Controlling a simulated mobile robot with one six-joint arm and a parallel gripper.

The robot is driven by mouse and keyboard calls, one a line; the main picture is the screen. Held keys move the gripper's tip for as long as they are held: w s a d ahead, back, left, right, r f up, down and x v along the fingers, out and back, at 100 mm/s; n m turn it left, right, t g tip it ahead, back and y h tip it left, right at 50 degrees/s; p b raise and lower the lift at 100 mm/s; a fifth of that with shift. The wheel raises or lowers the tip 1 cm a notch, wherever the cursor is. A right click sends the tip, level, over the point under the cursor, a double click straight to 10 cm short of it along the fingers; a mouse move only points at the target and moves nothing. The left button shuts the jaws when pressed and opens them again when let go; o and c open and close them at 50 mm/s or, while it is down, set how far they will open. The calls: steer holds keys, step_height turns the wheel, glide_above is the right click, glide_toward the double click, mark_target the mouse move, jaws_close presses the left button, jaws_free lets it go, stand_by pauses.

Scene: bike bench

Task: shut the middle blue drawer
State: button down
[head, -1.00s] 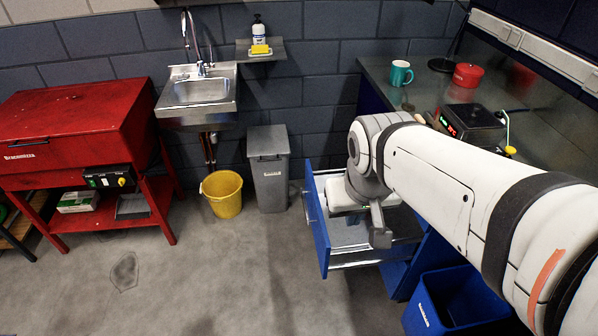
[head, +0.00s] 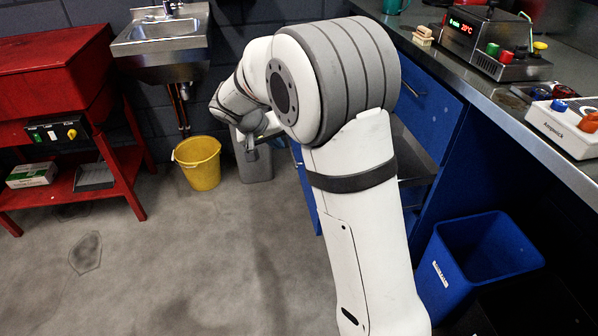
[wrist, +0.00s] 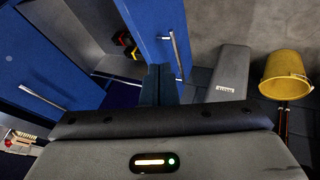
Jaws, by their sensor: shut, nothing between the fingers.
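The open blue drawer stands out from the blue cabinet. In the head view my arm hides most of it; a strip of its front (head: 307,190) shows left of the arm. In the wrist view its blue front (wrist: 152,22) with a silver handle (wrist: 176,55) runs down to my fingers, and small dark, yellow and red things (wrist: 126,42) lie inside. My gripper (wrist: 160,82) is shut and empty at the drawer front's lower end in that view; I cannot tell whether it touches. In the head view my gripper (head: 248,150) is near the grey bin.
A closed blue drawer (head: 430,110) is above the open one. A grey bin (head: 258,165) and a yellow bucket (head: 198,163) stand by the wall. A blue bin (head: 480,255) is at the right. The floor at left front is clear.

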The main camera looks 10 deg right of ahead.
steer(key=d+r+b+x, duration=0.1)
steer(key=b+x, duration=0.2)
steer(key=x, duration=1)
steer(key=shift+d+f+b, duration=0.2)
steer(key=shift+d+b, duration=0.2)
steer(key=shift+d, duration=0.05)
steer(key=shift+w, duration=0.1)
